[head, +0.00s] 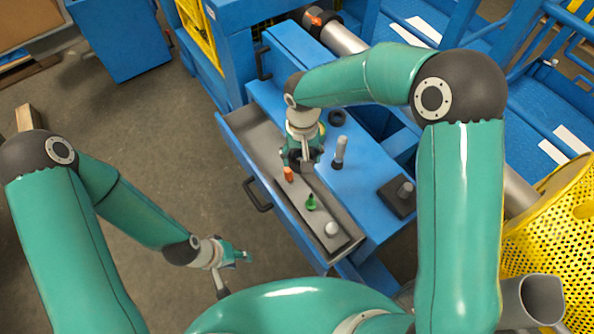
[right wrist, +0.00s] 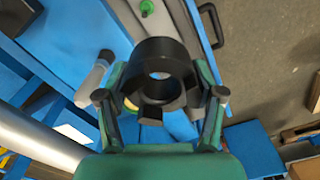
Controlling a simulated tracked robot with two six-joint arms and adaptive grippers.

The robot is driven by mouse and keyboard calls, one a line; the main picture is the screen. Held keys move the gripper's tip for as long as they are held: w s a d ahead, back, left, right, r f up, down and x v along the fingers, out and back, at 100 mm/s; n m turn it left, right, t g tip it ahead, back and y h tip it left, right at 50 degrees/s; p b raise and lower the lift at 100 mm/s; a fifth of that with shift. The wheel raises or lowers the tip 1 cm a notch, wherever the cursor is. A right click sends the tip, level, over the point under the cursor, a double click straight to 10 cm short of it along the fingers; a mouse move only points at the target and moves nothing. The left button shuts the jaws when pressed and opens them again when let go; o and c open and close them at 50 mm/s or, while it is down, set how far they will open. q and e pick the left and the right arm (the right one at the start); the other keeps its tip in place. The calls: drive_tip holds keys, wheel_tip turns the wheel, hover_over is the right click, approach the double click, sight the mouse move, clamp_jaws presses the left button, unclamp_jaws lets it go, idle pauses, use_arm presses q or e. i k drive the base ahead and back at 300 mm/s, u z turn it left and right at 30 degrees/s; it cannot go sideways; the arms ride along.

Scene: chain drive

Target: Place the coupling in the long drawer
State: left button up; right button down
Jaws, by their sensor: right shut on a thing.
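The coupling (right wrist: 166,58) is a black, thick-walled part with a round bore; I take this part to be the coupling. My right gripper (right wrist: 162,98) is shut on it. In the head view the right gripper (head: 302,158) hangs over the long drawer, with the dark coupling partly hidden beneath it. The long drawer (head: 236,124) is grey inside and stands pulled open from the blue cabinet. An orange piece (head: 288,174), a green piece (head: 310,202) and a pale knob (head: 331,229) are in it. My left gripper (head: 236,272) is empty and open, left of the drawer.
The blue cabinet top (head: 350,190) carries a black ring (head: 337,117), an upright pale pin (head: 340,150) and a dark block (head: 397,197) with a knob. A yellow perforated guard (head: 550,225) stands at the right.

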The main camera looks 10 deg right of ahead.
sight(260, 153)
drive_tip(key=k, duration=1.15)
drive_tip(key=u, duration=0.55)
drive_tip(key=i, duration=0.85)
drive_tip(key=u, duration=0.7)
drive_tip(key=i, duration=0.95)
drive_tip(key=z, duration=0.55)
drive_tip(key=i, duration=0.55)
drive_tip(key=z, duration=0.6)
